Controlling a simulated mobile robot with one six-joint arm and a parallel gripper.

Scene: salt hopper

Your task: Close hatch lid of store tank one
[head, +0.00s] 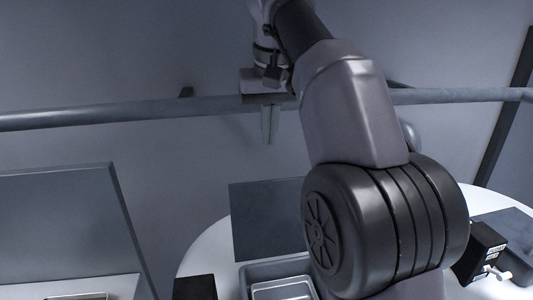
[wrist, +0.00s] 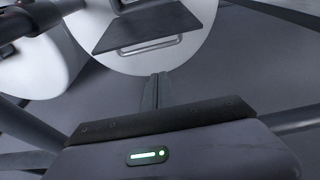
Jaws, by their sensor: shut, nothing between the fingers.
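My gripper (head: 268,125) hangs fingers-down in front of the wall, near a horizontal pipe. Its thin fingers are together and empty; they also show in the wrist view (wrist: 156,92). A white round tank top (head: 205,248) stands below, with a dark square lid (head: 265,215) beyond a grey-framed opening (head: 255,272). The wrist view shows a dark lid (wrist: 155,25) with a bar handle (wrist: 150,47) on a round white top. My gripper is apart from it. At the left, another large grey lid (head: 65,225) stands raised. I see no number marking tank one.
A grey pipe (head: 100,115) crosses the back wall. A black box with a small crank (head: 485,248) is at the right, and a dark block (head: 195,288) at the bottom. My own arm hides much of the middle tank. Space around the fingers is clear.

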